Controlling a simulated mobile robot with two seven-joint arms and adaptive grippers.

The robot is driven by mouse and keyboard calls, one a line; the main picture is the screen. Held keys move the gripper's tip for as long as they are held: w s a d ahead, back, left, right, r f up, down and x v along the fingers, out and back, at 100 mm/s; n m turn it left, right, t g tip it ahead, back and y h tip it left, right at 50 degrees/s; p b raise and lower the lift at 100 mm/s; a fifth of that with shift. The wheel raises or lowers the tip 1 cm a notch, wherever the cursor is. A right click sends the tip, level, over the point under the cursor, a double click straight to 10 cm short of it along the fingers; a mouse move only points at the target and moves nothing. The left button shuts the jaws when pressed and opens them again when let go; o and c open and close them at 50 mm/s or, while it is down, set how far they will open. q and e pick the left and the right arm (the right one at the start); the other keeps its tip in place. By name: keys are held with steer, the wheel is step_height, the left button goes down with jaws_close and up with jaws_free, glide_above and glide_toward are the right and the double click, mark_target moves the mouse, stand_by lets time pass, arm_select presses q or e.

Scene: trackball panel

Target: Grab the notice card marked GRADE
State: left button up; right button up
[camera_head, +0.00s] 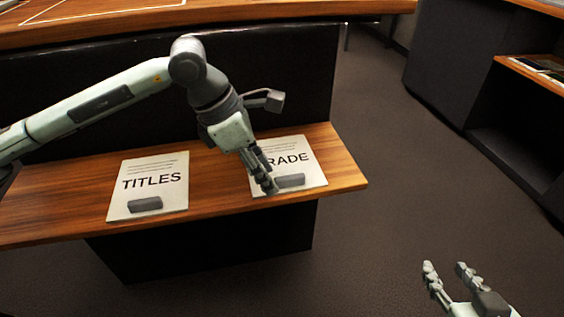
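The notice card marked GRADE (300,160) lies on the right part of a wooden shelf (80,206). It is white with a dark grey block (290,181) near its front edge. My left gripper (268,187) points down over the left part of this card and covers its first letter. Its fingertips are close to the block's left end; I cannot tell whether they touch the card or the block. Its fingers look close together, but their gap is not clear. My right gripper (444,268) is open and empty over the floor at the lower right.
A second card marked TITLES (150,184) lies to the left on the shelf, with a similar dark block (145,204). A dark panel (290,80) rises behind the shelf. A dark cabinet (450,70) stands at the right, with open floor (400,180) between.

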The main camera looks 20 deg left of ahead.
mark_target(292, 176)
arm_select(q)
steer(key=d, duration=0.1)
steer(key=w+d, duration=0.2)
steer(key=d, duration=0.1)
steer(key=shift+w+f, duration=0.25)
steer(key=shift+f, duration=0.3)
arm_select(e)
steer(key=shift+s+d+f+g+h, duration=0.2)
steer(key=shift+s+d+f+g, duration=0.15)
steer(key=shift+d+f, duration=0.2)
steer(key=shift+s+d+f+g+h, duration=0.25)
steer(key=shift+s+d+f, duration=0.15)
steer(key=shift+d+f, duration=0.15)
arm_select(q)
steer(key=shift+c, duration=0.6)
jaws_close()
